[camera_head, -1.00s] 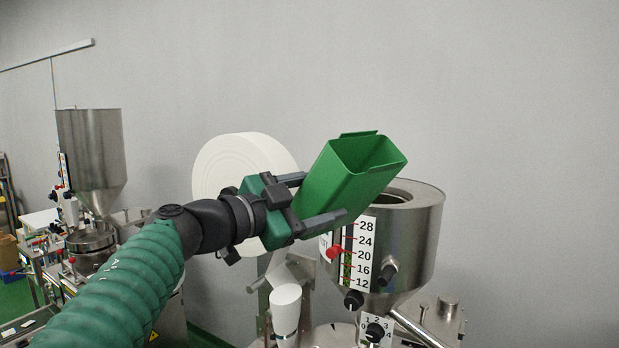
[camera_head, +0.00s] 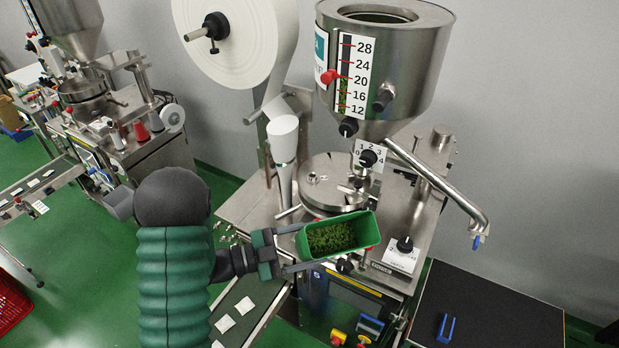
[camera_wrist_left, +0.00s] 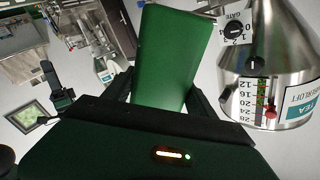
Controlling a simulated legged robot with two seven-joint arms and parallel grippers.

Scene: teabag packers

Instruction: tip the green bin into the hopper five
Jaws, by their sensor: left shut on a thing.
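My left gripper (camera_head: 300,248) is shut on the green bin (camera_head: 366,232), one finger along each side. The bin holds dark green loose tea (camera_head: 330,238), and its open mouth faces up towards the head camera. It is in front of and below the steel hopper (camera_head: 420,65), apart from it. The hopper has an open round top, a level gauge (camera_head: 352,80) marked 12 to 28 with green showing in its lower part, and a partly visible teal label. The wrist view shows the bin's plain outer wall (camera_wrist_left: 165,60) and the hopper (camera_wrist_left: 285,50) upside down. My right gripper is out of view.
A large white paper roll (camera_head: 240,50) stands left of the hopper. A white cone (camera_head: 284,140) and a slanted steel pipe (camera_head: 440,185) are close by. A second packing machine (camera_head: 110,120) stands at the left. A dark table (camera_head: 490,310) is at the lower right.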

